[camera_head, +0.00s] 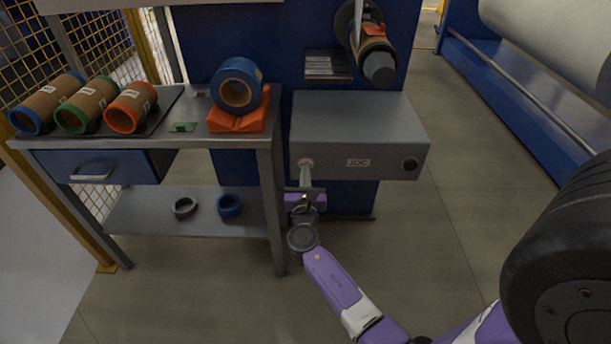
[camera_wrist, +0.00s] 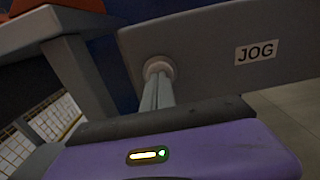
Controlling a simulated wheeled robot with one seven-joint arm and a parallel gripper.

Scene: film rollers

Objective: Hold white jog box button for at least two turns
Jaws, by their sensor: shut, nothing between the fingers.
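The grey jog box (camera_head: 345,133) stands beside the workbench, with a JOG label (camera_head: 358,162) on its front face. The white button (camera_head: 306,162) is at the left end of that face. My gripper (camera_head: 306,170) is shut, with its fingertips at the button; in the head view they overlap its lower part. In the wrist view the closed fingers (camera_wrist: 158,85) reach up to the round button (camera_wrist: 158,67) and appear to touch it. The fingers hide part of the button. How far the button is pressed cannot be told.
A dark round knob (camera_head: 410,164) is at the box's right end. The workbench (camera_head: 190,140) on the left bears several cored rolls and a blue tape roll (camera_head: 237,86) on an orange stand. A roller with a brown core (camera_head: 374,50) is above the box. Open floor lies to the right.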

